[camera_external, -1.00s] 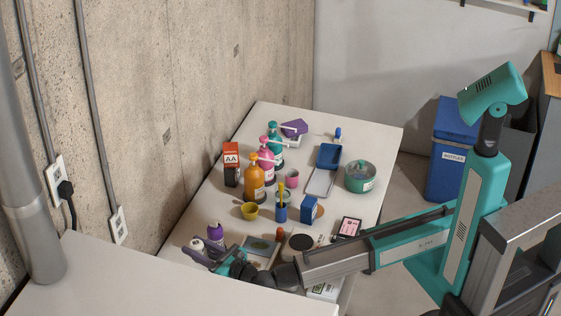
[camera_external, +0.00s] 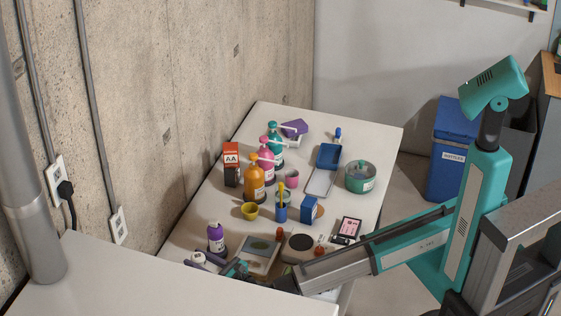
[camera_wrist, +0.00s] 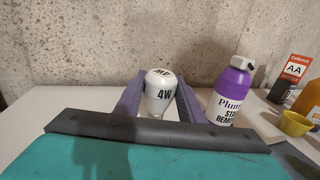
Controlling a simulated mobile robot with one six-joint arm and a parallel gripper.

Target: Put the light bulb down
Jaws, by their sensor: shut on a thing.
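The light bulb (camera_wrist: 160,92) is white, with "4W" printed on its rounded top, and it stands upright between the two purple fingers of my gripper (camera_wrist: 161,85) in the wrist view. The fingers are shut on it, one on each side. In the external view the bulb (camera_external: 198,257) is a small white shape at my gripper (camera_external: 206,261), low over the near left part of the table (camera_external: 352,212). The bulb's lower end is hidden by my gripper's body, so I cannot tell whether it touches the table.
A purple bottle (camera_external: 215,238) stands close behind my gripper, to the right of the bulb in the wrist view. A shallow tray (camera_external: 259,254) lies to the right. A yellow cup (camera_external: 250,211) and several bottles stand farther back. The concrete wall (camera_external: 190,100) borders the left.

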